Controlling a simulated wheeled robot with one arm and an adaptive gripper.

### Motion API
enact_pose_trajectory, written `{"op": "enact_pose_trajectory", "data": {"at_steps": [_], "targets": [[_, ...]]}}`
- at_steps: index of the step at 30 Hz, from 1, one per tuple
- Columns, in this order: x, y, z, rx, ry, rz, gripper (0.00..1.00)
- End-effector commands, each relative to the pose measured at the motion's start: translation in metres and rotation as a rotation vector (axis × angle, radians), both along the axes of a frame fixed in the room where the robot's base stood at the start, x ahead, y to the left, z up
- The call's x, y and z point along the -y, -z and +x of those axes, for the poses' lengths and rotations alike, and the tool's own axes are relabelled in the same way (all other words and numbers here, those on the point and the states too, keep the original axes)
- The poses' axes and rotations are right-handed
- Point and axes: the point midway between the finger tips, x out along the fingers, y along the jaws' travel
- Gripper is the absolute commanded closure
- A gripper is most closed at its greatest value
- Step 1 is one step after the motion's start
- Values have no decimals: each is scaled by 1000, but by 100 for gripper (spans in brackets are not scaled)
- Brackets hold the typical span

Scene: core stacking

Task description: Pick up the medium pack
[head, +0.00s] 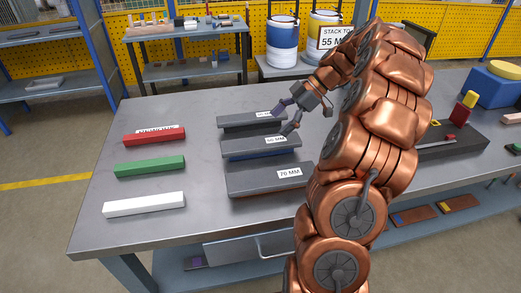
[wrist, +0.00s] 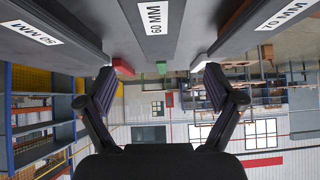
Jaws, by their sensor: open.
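Three dark grey packs lie side by side on the metal workbench. The middle one, labelled 60 MM (head: 248,147), has the 50 MM pack (head: 240,121) behind it and the 70 MM pack (head: 255,182) in front. My gripper (head: 282,117) is open and empty near the right ends of the 50 MM and 60 MM packs. In the wrist view the 60 MM pack (wrist: 152,45) lies centred between the lines of the two fingers (wrist: 160,88). I cannot tell the exact gap between fingers and packs.
Red (head: 154,137), green (head: 150,166) and white (head: 145,205) bars lie to the left on the workbench (head: 205,215). A dark tray (head: 455,143) and blue and yellow blocks are on the right. In the wrist view the 50 MM and 70 MM packs flank the middle one closely.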

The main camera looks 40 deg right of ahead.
Motion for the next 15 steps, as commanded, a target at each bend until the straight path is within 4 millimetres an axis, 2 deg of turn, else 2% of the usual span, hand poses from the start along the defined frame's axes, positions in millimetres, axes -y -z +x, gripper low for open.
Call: {"op": "enact_pose_trajectory", "data": {"at_steps": [4,15], "targets": [[8,5,1,28,-7,0,8],[-8,23,7,27,-8,1,8]]}}
